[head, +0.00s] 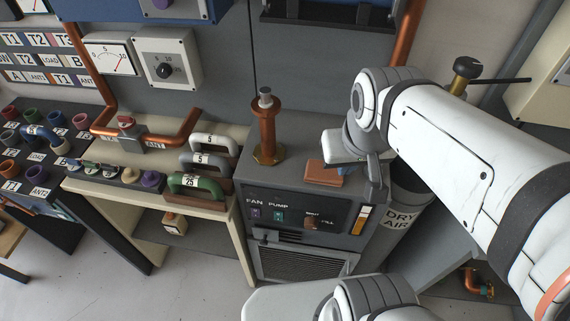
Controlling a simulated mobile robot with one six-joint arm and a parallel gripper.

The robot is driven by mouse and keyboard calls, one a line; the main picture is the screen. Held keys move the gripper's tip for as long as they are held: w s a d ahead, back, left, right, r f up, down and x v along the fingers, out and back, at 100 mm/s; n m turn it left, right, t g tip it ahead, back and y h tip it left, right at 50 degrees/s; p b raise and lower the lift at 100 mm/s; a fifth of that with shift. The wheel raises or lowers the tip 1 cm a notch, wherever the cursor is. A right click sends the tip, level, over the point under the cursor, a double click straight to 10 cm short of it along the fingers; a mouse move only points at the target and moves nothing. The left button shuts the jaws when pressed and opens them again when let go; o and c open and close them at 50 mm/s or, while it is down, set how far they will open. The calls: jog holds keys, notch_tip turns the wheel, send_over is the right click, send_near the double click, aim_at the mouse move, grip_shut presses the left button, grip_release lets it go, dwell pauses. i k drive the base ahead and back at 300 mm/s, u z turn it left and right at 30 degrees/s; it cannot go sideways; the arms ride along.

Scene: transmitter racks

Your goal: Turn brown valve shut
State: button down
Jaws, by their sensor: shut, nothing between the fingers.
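A small brown knob (312,222) sits on the front panel of the dark grey cabinet, between two small labels, the right one seeming to read FILL. It is the brown control I can make out, but I cannot tell for sure that it is the valve or how far it is turned. My gripper (342,148) is shut and empty, above the cabinet's top at its right side. Its fingertips are hard to make out. A flat orange-brown block (325,174) lies on the cabinet top just below it; I cannot tell whether they touch.
A brown ribbed post (266,130) stands on the cabinet (300,258), left of my gripper. A DRY AIR cylinder (403,208) is at its right. A beige bench (215,204) with several handled blocks stands left. A brass fitting with a black handle (466,70) is at the back right.

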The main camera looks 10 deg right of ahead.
aim_at(311, 223)
jog(key=u, duration=0.45)
jog(key=k, duration=1.7)
jog(key=z, duration=0.8)
jog(key=i, duration=1)
